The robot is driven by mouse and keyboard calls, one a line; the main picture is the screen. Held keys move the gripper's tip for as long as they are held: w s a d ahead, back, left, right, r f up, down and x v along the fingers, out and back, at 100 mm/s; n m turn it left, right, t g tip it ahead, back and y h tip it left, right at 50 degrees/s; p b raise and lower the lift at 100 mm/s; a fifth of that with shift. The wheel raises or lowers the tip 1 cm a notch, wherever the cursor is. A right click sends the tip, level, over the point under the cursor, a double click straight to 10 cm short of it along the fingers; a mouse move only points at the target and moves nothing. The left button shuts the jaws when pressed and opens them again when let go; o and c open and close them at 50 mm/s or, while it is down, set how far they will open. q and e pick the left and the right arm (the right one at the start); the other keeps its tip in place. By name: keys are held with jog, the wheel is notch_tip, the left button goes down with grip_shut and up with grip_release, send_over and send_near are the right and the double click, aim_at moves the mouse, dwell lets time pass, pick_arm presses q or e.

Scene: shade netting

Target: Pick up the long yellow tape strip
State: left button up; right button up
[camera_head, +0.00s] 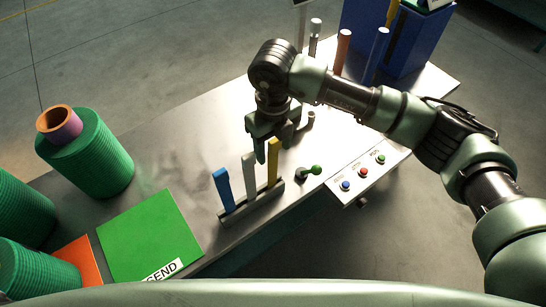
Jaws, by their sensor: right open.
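A long yellow tape strip (273,163) stands upright at the right end of a small grey holder (236,215) on the metal table. A pale grey strip (250,176) and a blue strip (223,189) stand to its left in the same holder. My right gripper (272,145) is open and points down at the top of the yellow strip. One dark finger shows just left of the strip's top. I cannot tell whether the fingers touch the strip. My left gripper is not in view.
A green SEND mat (148,236) lies left of the holder, near green rolls (92,160). A green-knobbed lever (311,171) and a button panel (368,172) are to the right. Several upright rods and a blue bin (409,45) stand behind. Bare table lies left of the gripper.

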notch_tip(320, 180, down, 3)
jog(key=shift+f+p, duration=0.1)
jog(key=shift+p, duration=0.25)
jog(key=shift+c, duration=0.9)
grip_shut()
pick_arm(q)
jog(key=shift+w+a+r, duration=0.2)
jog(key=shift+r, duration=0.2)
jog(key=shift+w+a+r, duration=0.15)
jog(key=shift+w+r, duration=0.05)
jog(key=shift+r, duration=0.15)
